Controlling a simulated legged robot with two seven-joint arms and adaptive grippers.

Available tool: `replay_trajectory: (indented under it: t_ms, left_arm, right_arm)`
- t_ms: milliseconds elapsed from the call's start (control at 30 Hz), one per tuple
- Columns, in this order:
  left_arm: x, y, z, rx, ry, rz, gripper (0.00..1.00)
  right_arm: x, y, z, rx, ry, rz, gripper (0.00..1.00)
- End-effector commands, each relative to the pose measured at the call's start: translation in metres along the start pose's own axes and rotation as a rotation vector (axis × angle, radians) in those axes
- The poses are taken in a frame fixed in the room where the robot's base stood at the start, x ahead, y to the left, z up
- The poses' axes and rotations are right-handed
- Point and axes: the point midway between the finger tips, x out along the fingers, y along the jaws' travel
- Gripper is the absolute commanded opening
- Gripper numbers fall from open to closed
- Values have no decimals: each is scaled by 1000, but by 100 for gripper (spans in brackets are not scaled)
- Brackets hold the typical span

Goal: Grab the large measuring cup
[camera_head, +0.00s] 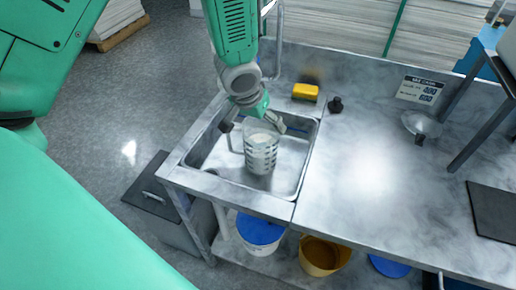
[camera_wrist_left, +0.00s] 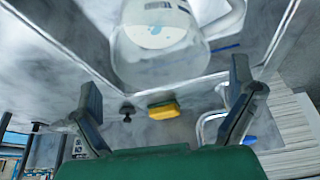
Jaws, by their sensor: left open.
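The large measuring cup (camera_head: 261,154) is clear with dark markings and pale contents, and stands upright in the metal sink (camera_head: 215,181). My left gripper (camera_head: 254,128) reaches down from above at the far side of the cup, with its fingers spread around the rim area. In the left wrist view, the cup (camera_wrist_left: 158,55) is at the top middle, between and beyond the two open fingers of the gripper (camera_wrist_left: 166,80). I cannot tell whether either finger touches it. My right gripper does not show.
A yellow sponge (camera_head: 305,92) and a small black object (camera_head: 335,104) lie behind the sink. A funnel (camera_head: 420,124) is at the right, with bare counter (camera_head: 370,180) before it. Buckets, one blue-lidded (camera_head: 260,230) and one yellow (camera_head: 322,257), stand below.

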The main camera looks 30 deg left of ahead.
Motion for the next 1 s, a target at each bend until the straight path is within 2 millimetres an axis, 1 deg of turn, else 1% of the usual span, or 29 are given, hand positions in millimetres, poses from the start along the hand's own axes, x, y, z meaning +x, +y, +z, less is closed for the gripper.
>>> replay_trajectory:
  t_ms: [233, 333, 433, 633, 667, 700, 767, 800, 1000]
  left_arm:
    - [36, -3, 1, 2, -4, -1, 100]
    - [47, -3, 0, 0, -3, -2, 100]
    - [50, -3, 0, -1, -1, -1, 100]
    - [50, -3, 0, -1, 0, -1, 100]
    - [50, -3, 0, -1, 0, -1, 89]
    - [50, -3, 0, -1, 0, -1, 75]
    - [50, -3, 0, -1, -1, -1, 54]
    - [50, -3, 0, -1, -1, -1, 41]
    - [50, -3, -1, -1, 1, -1, 41]
  right_arm:
    - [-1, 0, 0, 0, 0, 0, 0]
    - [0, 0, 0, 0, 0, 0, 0]
    - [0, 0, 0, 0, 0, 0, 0]
    - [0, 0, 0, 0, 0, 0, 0]
    - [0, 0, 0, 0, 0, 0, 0]
    - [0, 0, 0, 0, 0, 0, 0]
    - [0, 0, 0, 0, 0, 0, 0]
    - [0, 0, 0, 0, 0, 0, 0]
    - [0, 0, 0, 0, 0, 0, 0]
